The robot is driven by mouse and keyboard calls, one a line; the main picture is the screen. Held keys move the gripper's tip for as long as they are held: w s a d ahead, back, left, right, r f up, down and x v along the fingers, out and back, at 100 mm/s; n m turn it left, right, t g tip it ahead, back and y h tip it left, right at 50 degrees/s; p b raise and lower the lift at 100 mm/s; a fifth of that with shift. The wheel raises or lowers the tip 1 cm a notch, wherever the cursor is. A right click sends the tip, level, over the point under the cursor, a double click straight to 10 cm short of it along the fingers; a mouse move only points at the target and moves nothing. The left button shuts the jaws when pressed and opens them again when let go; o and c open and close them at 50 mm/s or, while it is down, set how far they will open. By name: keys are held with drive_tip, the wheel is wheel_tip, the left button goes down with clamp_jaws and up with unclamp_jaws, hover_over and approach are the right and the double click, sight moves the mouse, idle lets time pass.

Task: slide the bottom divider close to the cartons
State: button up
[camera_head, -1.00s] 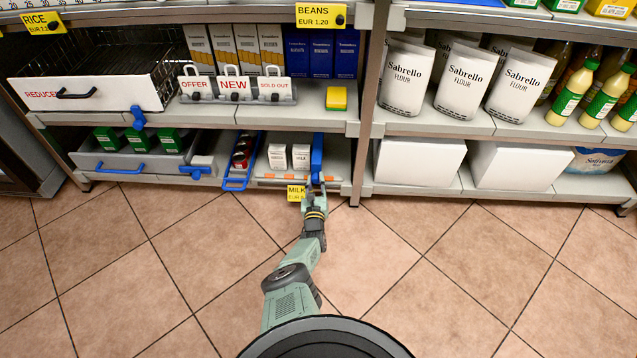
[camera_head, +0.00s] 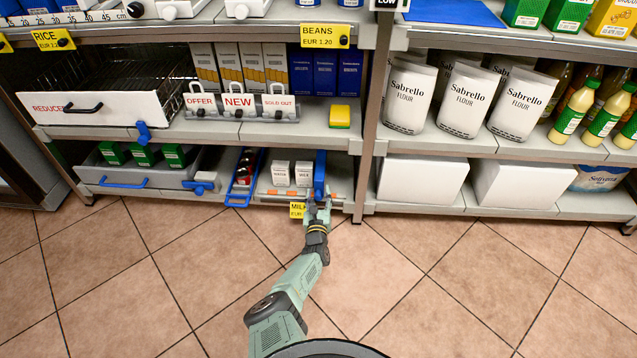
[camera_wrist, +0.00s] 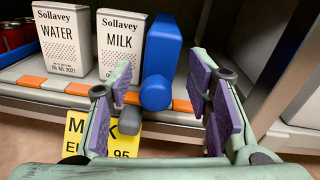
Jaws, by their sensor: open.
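The blue bottom divider (camera_head: 320,172) stands upright on the bottom shelf, right of two white cartons, WATER (camera_head: 280,173) and MILK (camera_head: 303,173). In the wrist view the divider (camera_wrist: 164,52) has a rounded blue knob at its front foot. The milk carton (camera_wrist: 120,45) stands close to its left side, with the water carton (camera_wrist: 63,45) farther left. My gripper (camera_wrist: 163,84) is open and empty, facing the divider's front end. In the picture its fingers lie on either side of the divider; whether they touch it I cannot tell. My gripper (camera_head: 320,207) also shows in the head view.
A yellow MILK price tag (camera_wrist: 92,135) hangs under my left finger. A blue-framed tray (camera_head: 245,175) with cans is left of the cartons. A shelf upright (camera_head: 368,130) stands to the right, with bare shelf between it and the divider. The tiled floor in front is clear.

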wheel_tip(320, 180, up, 8)
drive_tip(key=shift+f, duration=0.1)
idle(0.4)
drive_tip(key=shift+s, duration=0.1)
